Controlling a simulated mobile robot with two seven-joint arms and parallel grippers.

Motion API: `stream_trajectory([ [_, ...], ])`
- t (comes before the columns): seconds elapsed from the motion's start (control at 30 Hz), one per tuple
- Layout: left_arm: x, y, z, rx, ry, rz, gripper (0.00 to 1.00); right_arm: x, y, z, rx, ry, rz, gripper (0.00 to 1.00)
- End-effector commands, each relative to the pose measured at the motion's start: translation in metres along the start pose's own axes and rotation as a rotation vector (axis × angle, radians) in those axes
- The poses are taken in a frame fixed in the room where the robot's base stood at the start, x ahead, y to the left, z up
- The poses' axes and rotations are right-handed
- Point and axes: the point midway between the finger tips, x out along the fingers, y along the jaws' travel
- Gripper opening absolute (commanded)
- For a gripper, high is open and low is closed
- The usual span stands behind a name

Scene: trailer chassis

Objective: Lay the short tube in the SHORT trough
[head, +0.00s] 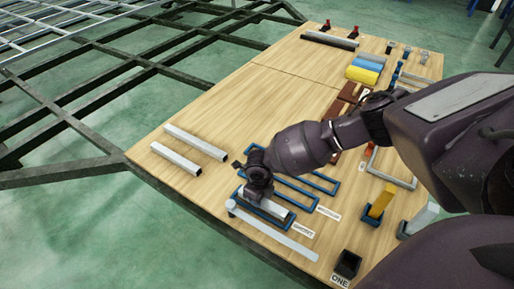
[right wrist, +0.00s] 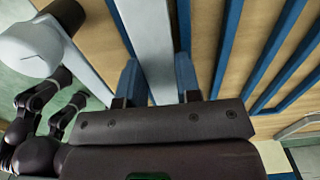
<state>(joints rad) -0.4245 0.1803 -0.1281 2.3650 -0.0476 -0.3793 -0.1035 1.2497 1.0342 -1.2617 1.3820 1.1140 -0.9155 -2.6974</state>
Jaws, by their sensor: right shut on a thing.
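The short tube (head: 273,209), a pale square metal bar, lies along the blue-framed trough with the SHORT label (head: 303,230) near the front table edge. My right gripper (head: 260,194) is low over this trough and shut on the tube. In the right wrist view the tube (right wrist: 150,40) runs between the two fingers of the gripper (right wrist: 158,78). Blue trough rails (right wrist: 184,25) show on both sides of it. The gripper hides part of the tube, and I cannot tell whether it rests on the trough floor.
Two pale tubes (head: 196,142) lie left of the gripper. A flat grey strip (head: 270,231) lies in front of the trough. Other blue troughs (head: 314,182) lie behind it.

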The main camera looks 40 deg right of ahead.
Motion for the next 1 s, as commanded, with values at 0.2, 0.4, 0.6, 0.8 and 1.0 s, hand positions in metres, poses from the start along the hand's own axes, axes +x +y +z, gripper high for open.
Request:
stream_trajectory([
  [0.2,-0.001,-0.001,-0.009,0.007,0.025,-0.002,0.43,0.012,0.001,0.001,-0.001,-0.001,0.001,0.00],
  [0.4,0.000,0.000,-0.006,0.005,0.022,-0.001,0.43,0.013,0.001,0.000,-0.001,0.000,0.001,0.00],
  [0.6,0.000,-0.001,-0.005,0.002,0.025,-0.002,0.43,0.015,0.000,0.000,-0.001,0.000,0.000,0.48],
  [0.8,0.000,-0.001,-0.005,0.002,0.024,-0.002,0.43,0.015,0.000,0.000,-0.001,0.000,0.000,0.57],
  [1.0,0.000,-0.002,-0.007,0.002,0.026,-0.005,0.43,0.011,0.000,0.001,-0.001,-0.002,0.000,0.57],
])
